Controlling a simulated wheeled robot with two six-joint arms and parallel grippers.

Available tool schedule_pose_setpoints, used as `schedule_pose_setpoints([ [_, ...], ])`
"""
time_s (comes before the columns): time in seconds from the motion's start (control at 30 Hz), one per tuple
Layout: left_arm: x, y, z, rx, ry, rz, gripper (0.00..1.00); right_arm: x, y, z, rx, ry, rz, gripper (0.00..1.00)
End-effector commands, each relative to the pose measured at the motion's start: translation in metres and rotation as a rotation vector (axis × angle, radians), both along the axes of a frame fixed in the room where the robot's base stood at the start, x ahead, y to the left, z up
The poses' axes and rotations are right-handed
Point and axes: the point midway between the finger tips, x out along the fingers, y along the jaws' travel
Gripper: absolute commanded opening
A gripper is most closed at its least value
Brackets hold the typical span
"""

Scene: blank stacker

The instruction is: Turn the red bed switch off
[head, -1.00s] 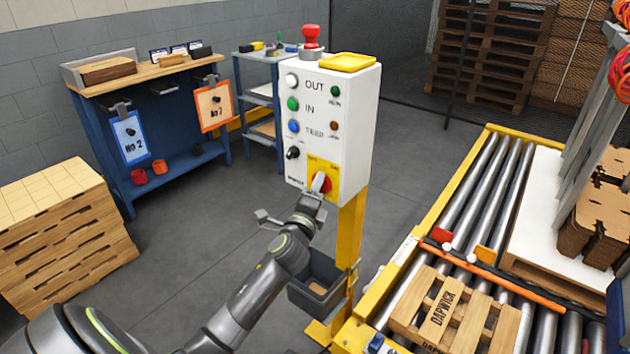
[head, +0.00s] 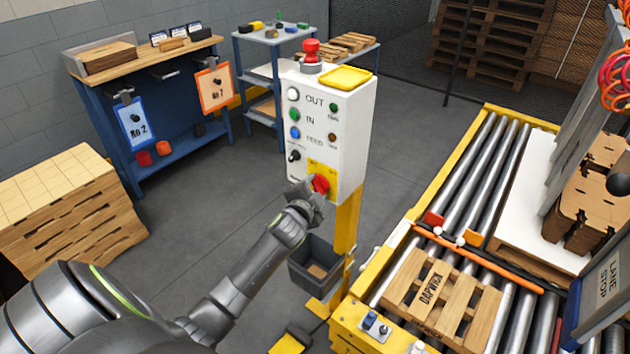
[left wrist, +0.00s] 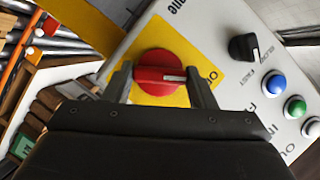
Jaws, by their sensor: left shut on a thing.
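The red bed switch (head: 321,184) is a round red knob on a yellow plate (head: 331,172) low on the front of the white control box (head: 345,120). My left gripper (head: 309,192) is at the knob, its fingers shut on it. In the left wrist view the red switch (left wrist: 163,73) sits between the two fingers (left wrist: 160,85), one on each side. A white mark on the knob's grip bar points right in that view. The gripper partly hides the knob in the head view. My right gripper is not in view.
A black selector knob (head: 293,156) and white, green and blue buttons (head: 294,133) are above the switch. A red mushroom button (head: 311,50) tops the box. A grey bin (head: 314,264) hangs below. The roller conveyor (head: 480,190) with a wooden pallet (head: 442,293) is at the right.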

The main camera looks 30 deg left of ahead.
Motion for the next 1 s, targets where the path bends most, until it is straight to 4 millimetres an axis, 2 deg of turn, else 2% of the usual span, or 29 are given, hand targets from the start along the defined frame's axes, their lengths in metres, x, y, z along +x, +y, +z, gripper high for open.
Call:
schedule_pose_setpoints([
  [0.03,-0.001,0.001,0.003,-0.032,0.008,0.001,0.28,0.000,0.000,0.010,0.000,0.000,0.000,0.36],
  [0.3,-0.001,0.001,0.001,-0.152,0.016,0.002,0.28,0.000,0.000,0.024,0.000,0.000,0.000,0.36],
  [0.93,-0.001,0.001,-0.002,-0.200,0.019,0.001,0.28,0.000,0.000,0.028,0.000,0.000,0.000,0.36],
  [0.97,-0.001,0.001,-0.002,-0.200,0.019,0.001,0.54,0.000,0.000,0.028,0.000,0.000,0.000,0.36],
  [1.0,-0.001,0.001,-0.002,-0.199,0.019,0.001,0.59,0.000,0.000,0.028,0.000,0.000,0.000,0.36],
])
